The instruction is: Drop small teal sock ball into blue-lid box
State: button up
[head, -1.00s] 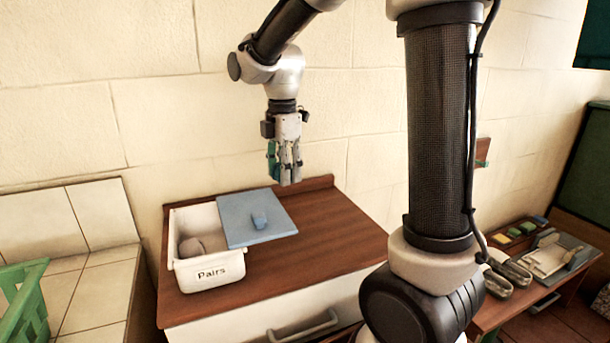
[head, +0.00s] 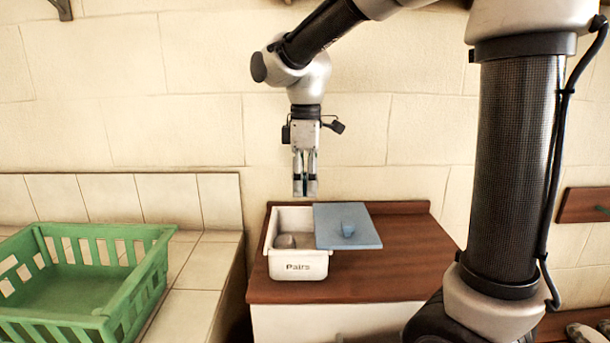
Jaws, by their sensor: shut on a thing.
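The white box (head: 298,268) labelled "Pairs" stands on the brown wooden cabinet top. A grey rolled sock ball (head: 285,241) lies inside the open part of the box.
A green slatted basket (head: 95,290) sits on the tiled ledge (head: 215,262) at the left. The cabinet top (head: 425,240) is bare right of the lid. A plain block wall (head: 200,120) stands close behind.

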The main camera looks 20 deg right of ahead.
aim_at(306, 176)
jog(key=shift+f, duration=2.2)
jog(key=o, duration=1)
notch_tip(306, 176, up, 12)
jog(key=shift+r, duration=0.1)
